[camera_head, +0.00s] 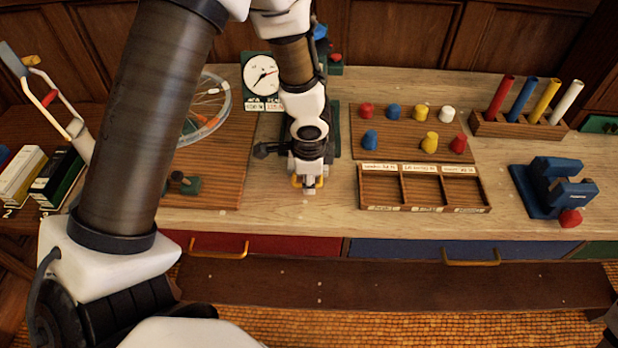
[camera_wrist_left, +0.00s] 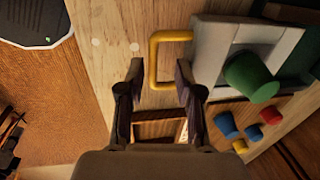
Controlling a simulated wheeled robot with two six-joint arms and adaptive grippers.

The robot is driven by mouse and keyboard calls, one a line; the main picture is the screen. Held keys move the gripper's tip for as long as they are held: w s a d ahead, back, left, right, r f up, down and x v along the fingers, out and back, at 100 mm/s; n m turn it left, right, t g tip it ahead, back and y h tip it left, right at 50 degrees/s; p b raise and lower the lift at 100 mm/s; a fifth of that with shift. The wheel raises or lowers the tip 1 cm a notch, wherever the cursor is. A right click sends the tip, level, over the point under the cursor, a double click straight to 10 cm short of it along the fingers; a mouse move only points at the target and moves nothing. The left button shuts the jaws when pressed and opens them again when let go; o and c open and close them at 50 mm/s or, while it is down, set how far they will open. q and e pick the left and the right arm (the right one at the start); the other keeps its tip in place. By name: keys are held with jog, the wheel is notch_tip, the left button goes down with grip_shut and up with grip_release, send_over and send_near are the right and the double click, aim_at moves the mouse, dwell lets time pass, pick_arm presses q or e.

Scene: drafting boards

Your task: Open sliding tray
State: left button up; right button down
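My left gripper (camera_head: 308,188) points down over the worktop, just in front of a green-based fixture that it mostly hides. In the left wrist view the gripper (camera_wrist_left: 160,75) is open, its two fingers apart. A yellow U-shaped handle (camera_wrist_left: 153,60) lies at the fingertips, partly between them; I cannot tell whether they touch it. The handle is joined to a pale grey tray-like part (camera_wrist_left: 208,50) carrying a green knob (camera_wrist_left: 250,77). In the head view a bit of the yellow handle (camera_head: 296,181) shows beside the fingers.
A wooden board (camera_head: 215,165) lies left of the gripper. Right are coloured pegs on a board (camera_head: 400,142), a divided wooden box (camera_head: 420,204) and a blue device (camera_head: 545,185). Red (camera_head: 285,244) and blue (camera_head: 395,249) drawer fronts run below. Worktop just in front of the gripper is clear.

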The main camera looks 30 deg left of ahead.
pick_arm(q)
jog(key=shift+w+a+f, duration=0.25)
jog(key=shift+w+a, duration=0.15)
jog(key=shift+w, duration=0.2)
jog(key=shift+s+d+r, duration=0.25)
jog(key=shift+s+r, duration=0.05)
jog(key=shift+r, duration=0.3)
jog(key=shift+s+d+r, duration=0.2)
jog(key=shift+s+r, duration=0.1)
jog(key=shift+r, duration=0.25)
notch_tip(320, 180, up, 9)
jog(key=shift+r, duration=0.15)
pick_arm(e)
jog(key=shift+w+a, duration=0.15)
